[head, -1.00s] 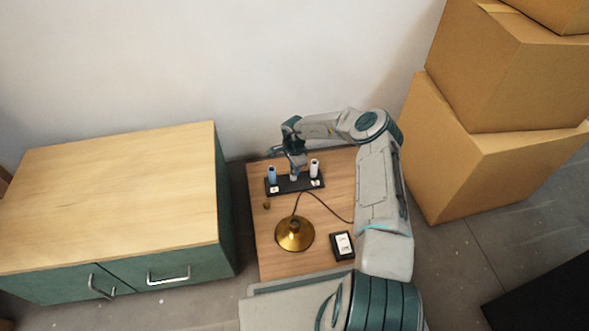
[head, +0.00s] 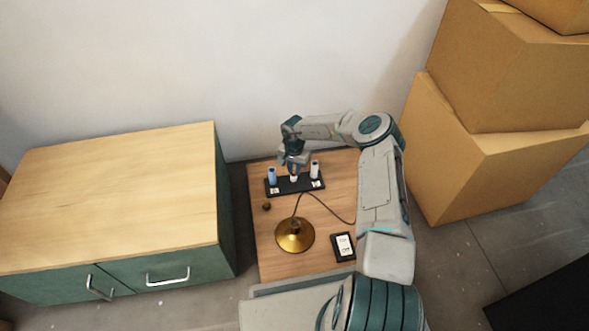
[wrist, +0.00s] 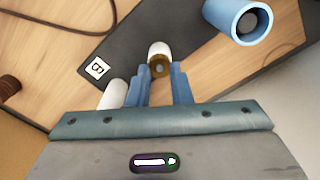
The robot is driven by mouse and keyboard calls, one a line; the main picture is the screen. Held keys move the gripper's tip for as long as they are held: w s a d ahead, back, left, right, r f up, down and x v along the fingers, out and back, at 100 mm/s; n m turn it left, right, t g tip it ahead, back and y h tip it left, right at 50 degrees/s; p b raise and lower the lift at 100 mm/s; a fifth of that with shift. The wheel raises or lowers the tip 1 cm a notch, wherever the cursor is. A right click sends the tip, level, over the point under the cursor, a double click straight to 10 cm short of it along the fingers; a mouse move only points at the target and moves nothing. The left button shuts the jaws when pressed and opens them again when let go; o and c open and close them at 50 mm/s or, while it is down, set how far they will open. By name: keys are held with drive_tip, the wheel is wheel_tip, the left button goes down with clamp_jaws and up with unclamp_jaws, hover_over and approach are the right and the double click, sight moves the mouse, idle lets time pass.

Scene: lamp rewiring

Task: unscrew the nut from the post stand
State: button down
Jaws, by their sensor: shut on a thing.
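The post stand is a black bar (head: 285,187) with a blue post (head: 272,175) at left, a white post (head: 314,169) at right and a white middle post (head: 294,178). In the wrist view, a brass-brown nut (wrist: 160,68) shows at the end of the white middle post (wrist: 158,48), between my fingers. My gripper (wrist: 160,80) is shut on the nut; it stands over the middle post in the head view (head: 293,169). The blue post (wrist: 240,20) is at upper right in the wrist view, and the white post (wrist: 113,93) is partly hidden behind my gripper.
A brass lamp base (head: 294,236) with a dark cord (head: 328,204) stands on the wooden table. A small dark brown piece (head: 266,207) lies left of it. A black tray with a white card (head: 343,246) is at right. A cabinet (head: 110,200) and cardboard boxes (head: 480,150) flank the table.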

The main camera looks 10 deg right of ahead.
drive_tip(key=shift+n, duration=0.6)
drive_tip(key=n, duration=0.3)
drive_tip(key=shift+a, duration=0.1)
drive_tip(key=n, duration=0.5)
drive_tip(key=shift+a, duration=0.1)
drive_tip(key=c, duration=1.2)
unclamp_jaws()
drive_tip(key=shift+c, duration=0.2)
drive_tip(key=shift+r, duration=0.1)
